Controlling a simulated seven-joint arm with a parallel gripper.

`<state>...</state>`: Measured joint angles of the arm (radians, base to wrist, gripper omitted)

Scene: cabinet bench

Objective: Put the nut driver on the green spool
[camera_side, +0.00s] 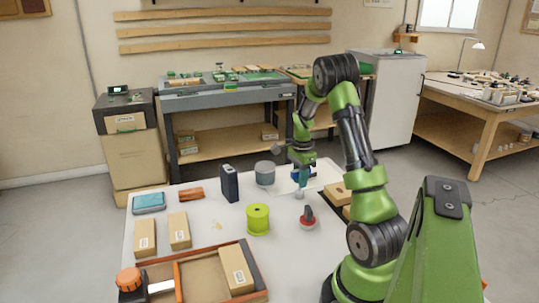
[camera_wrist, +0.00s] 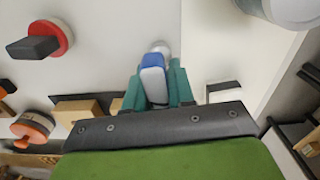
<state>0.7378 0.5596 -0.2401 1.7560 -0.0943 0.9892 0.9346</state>
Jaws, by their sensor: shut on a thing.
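My gripper (camera_side: 302,183) is over the back right part of the white bench. It is shut on a blue and pale-grey thing that appears to be the nut driver (camera_wrist: 152,72). In the wrist view it sits between my teal fingers (camera_wrist: 157,85), and a pale round end shows beyond it. My fingers hide part of it. The yellow-green spool (camera_side: 258,219) stands upright on the bench, in front and to the left of my gripper, apart from it. The spool is not seen in the wrist view.
A red disc with a black handle (camera_side: 308,219) lies right of the spool. A grey cylinder (camera_side: 265,173) and a black box (camera_side: 230,184) stand behind it. Small cartons (camera_side: 179,231) are at left; a wooden tray (camera_side: 203,271) is in front. Bare bench surrounds the spool.

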